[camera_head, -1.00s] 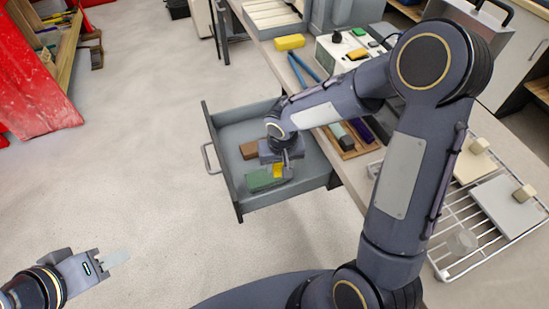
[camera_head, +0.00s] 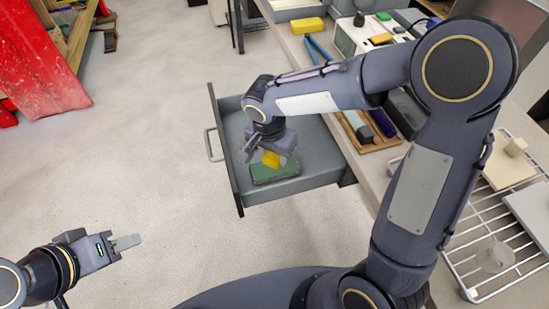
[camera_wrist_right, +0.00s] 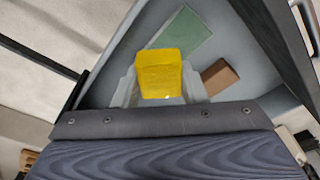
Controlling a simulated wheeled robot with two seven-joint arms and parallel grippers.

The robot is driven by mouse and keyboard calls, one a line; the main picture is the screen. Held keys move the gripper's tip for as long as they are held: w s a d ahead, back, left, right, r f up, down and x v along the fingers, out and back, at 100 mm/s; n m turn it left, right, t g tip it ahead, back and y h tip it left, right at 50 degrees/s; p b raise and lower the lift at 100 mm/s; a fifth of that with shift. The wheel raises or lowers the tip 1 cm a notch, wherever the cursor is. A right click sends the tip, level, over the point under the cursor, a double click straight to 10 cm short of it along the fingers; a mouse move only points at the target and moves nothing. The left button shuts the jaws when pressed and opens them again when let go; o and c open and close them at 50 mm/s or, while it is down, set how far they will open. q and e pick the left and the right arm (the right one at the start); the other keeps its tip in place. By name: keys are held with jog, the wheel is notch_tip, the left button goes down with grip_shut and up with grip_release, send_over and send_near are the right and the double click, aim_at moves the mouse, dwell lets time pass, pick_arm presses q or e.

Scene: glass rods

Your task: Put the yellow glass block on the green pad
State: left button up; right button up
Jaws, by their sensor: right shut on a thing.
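The yellow glass block (camera_head: 271,159) is between the fingers of my right gripper (camera_head: 266,153), over or beside the far edge of the green pad in the head view. In the right wrist view the yellow block (camera_wrist_right: 159,74) sits between the two pale fingers of that gripper (camera_wrist_right: 160,88). The green pad (camera_head: 276,170) lies on the floor of the open grey drawer; it also shows beyond the block in the right wrist view (camera_wrist_right: 185,38). The exact gap between block and pad is unclear. My left gripper (camera_head: 126,242) is empty above the floor; its finger opening is unclear.
A brown block (camera_wrist_right: 220,77) lies in the drawer (camera_head: 318,152) near the pad. The workbench holds a wooden tray (camera_head: 383,141) with dark blocks, another yellow object (camera_head: 307,25), blue-handled pliers (camera_head: 318,49) and a wire rack (camera_head: 478,246). Open floor lies left of the drawer.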

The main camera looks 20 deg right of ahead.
jog(key=w+f, duration=0.1)
jog(key=f, duration=0.1)
jog(key=w+d+f, duration=0.1)
jog(key=w+f, duration=0.1)
notch_tip(320, 180, down, 3)
jog(key=shift+w+d+f, duration=0.1)
jog(key=shift+w+f, duration=0.05)
jog(key=shift+f, duration=0.05)
jog(key=shift+f+b, duration=0.15)
jog(key=shift+b, duration=0.2)
jog(key=o, duration=1)
jog(key=shift+o, duration=0.2)
